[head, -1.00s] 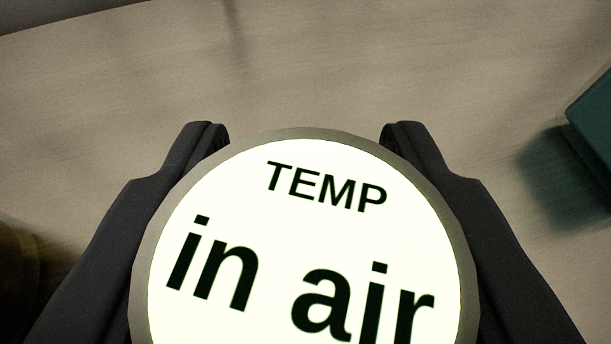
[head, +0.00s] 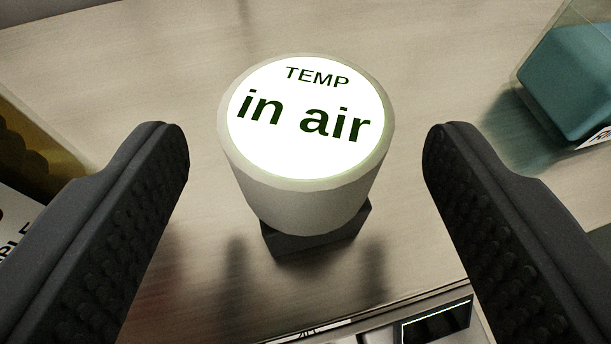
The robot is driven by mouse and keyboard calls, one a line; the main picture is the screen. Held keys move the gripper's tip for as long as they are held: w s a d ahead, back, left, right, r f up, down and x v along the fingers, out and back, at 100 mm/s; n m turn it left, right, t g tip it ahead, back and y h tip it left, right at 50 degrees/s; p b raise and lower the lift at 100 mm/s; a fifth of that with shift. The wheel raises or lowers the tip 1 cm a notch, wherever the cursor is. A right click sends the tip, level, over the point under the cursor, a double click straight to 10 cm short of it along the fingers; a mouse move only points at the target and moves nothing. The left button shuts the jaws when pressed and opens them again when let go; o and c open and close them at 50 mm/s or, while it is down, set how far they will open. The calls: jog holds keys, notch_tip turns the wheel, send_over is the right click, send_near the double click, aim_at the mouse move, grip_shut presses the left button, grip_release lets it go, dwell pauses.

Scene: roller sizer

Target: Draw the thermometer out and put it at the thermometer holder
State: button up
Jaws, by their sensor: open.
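The thermometer (head: 300,190) shows as a pale round head with a lit white dial reading "TEMP in air". It stands upright between my gripper's fingers in the picture, a little ahead of them. Below its head is a dark square block (head: 318,238), which may be the thermometer holder; the stem is hidden. My gripper (head: 306,150) is open and empty, with one ridged dark finger on each side and clear gaps to the head.
A teal block in a clear-walled container (head: 575,80) stands at the upper right. A yellowish container with a printed label (head: 40,150) is at the left edge. A panel with a dark display (head: 437,320) lies at the bottom. The table behind the thermometer is clear.

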jog(key=v, duration=0.9)
jog(key=shift+b, duration=0.4)
